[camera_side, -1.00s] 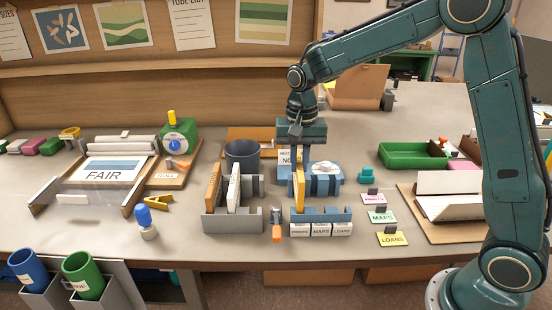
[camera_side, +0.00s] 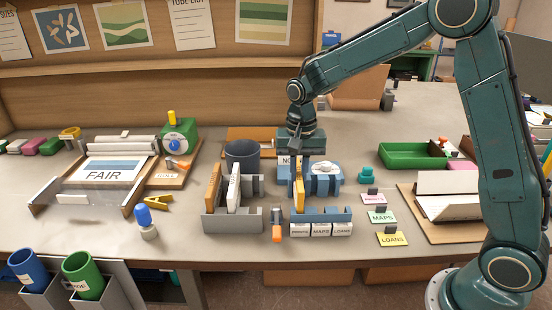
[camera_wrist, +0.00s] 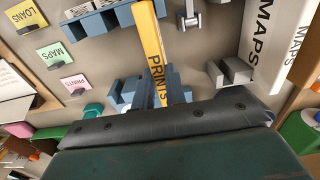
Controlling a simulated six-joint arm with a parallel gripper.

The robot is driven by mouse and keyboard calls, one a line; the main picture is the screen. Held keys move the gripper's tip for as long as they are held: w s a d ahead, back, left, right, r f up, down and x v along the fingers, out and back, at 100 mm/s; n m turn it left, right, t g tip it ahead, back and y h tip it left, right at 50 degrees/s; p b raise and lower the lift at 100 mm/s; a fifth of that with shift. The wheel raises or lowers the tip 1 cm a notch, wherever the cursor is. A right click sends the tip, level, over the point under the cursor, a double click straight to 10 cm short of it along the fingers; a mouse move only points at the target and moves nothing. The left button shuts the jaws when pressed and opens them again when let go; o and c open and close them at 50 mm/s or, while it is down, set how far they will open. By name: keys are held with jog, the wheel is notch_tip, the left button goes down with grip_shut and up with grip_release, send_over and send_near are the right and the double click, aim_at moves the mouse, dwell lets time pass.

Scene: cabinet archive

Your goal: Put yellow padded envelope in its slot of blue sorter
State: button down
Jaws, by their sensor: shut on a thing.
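The yellow padded envelope (camera_side: 299,190), lettered PRINTS, stands on edge in the blue sorter (camera_side: 338,214). It is at the sorter's left slot, above the front label that appears to read PRINTS. The MAPS and LOANS slots to its right look empty. My gripper (camera_side: 298,163) is shut on the envelope's upper rear part, pointing down. In the wrist view the envelope (camera_wrist: 152,45) runs between the sorter's blue blocks (camera_wrist: 95,22), its near end between my fingers. Whether its lower edge touches the slot floor is hidden.
A grey sorter (camera_side: 232,224) stands close on the left, holding an orange-brown and a white upright piece. An orange-ended tool (camera_side: 277,232) lies between the sorters. A dark cup (camera_side: 242,155) is behind.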

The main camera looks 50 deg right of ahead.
jog(key=shift+f, duration=0.65)
jog(key=shift+f, duration=0.1)
jog(key=c, duration=1.4)
grip_release()
jog(key=shift+o, duration=0.2)
jog(key=shift+r, duration=0.2)
jog(key=shift+r, duration=3.35)
jog(key=shift+r, duration=0.15)
notch_tip(320, 180, up, 14)
jog(key=shift+f, duration=0.2)
